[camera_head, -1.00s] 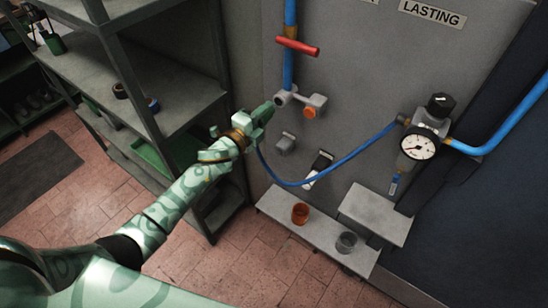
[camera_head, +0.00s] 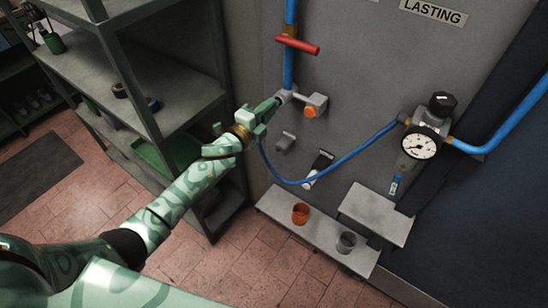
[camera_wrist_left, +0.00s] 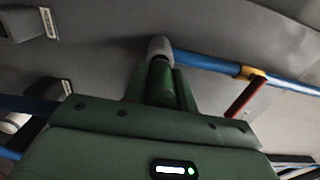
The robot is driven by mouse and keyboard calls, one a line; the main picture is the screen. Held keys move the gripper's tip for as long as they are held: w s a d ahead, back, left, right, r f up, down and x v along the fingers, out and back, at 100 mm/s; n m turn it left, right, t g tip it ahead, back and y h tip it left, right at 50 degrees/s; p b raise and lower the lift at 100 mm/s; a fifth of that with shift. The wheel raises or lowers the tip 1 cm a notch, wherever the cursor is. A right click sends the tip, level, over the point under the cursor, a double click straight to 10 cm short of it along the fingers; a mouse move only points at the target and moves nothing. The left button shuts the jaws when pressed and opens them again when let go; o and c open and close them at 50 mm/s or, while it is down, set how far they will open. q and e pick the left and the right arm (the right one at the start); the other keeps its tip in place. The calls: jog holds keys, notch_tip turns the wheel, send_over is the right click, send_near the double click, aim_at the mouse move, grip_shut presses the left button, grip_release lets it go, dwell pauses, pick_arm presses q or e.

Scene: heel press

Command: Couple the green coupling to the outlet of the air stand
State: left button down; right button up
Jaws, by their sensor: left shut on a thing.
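My left gripper (camera_head: 268,111) is shut on the green coupling (camera_wrist_left: 160,86), which shows dark green between the fingers in the left wrist view. The gripper covers most of the coupling in the head view. The coupling's front end lines up with the grey outlet (camera_wrist_left: 160,47) at the foot of the blue pipe and appears to meet it. The outlet also shows just ahead of the gripper in the head view (camera_head: 287,96). I cannot tell whether the two are locked together. A blue hose (camera_head: 343,165) hangs from the gripper to the gauge unit. My right gripper is not in view.
Beside the outlet is a grey branch with an orange end (camera_head: 310,112). A red valve handle (camera_head: 298,45) crosses the pipe above. A pressure gauge (camera_head: 420,144) is at right. A low bench (camera_head: 325,235) holds two cups. Grey shelving (camera_head: 180,100) stands close left of my arm.

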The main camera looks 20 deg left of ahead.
pick_arm(q)
jog(key=shift+b+x, duration=0.3)
jog(key=shift+x, duration=0.5)
jog(key=c, duration=1.1)
grip_release()
jog(key=shift+w+d, duration=0.1)
jog(key=shift+o, duration=0.2)
jog(key=p+v, duration=0.1)
jog(key=v, duration=1.5)
jog(key=s+a+f+n+g+y, duration=0.2)
jog(key=s+a+f+n, duration=0.15)
jog(key=f, duration=0.55)
jog(key=s+a+f+n+g+y, duration=0.25)
jog(key=s+f+n, duration=0.2)
jog(key=f, duration=0.55)
jog(key=s+a+f+n+g+y, duration=0.2)
jog(key=s+a+f+n, duration=0.15)
jog(key=f, duration=0.55)
jog(key=s+d+f+n+g+b, duration=0.2)
jog(key=s+f+n+g, duration=0.35)
jog(key=s+f, duration=1)
jog(key=s+d+f+g, duration=0.2)
jog(key=s, duration=0.7)
jog(key=s+d+f+n+g+b, duration=0.1)
jog(key=s+d+f+g, duration=0.1)
jog(key=s, duration=0.7)
jog(key=shift+d+f, duration=0.2)
jog(key=shift+d, duration=0.4)
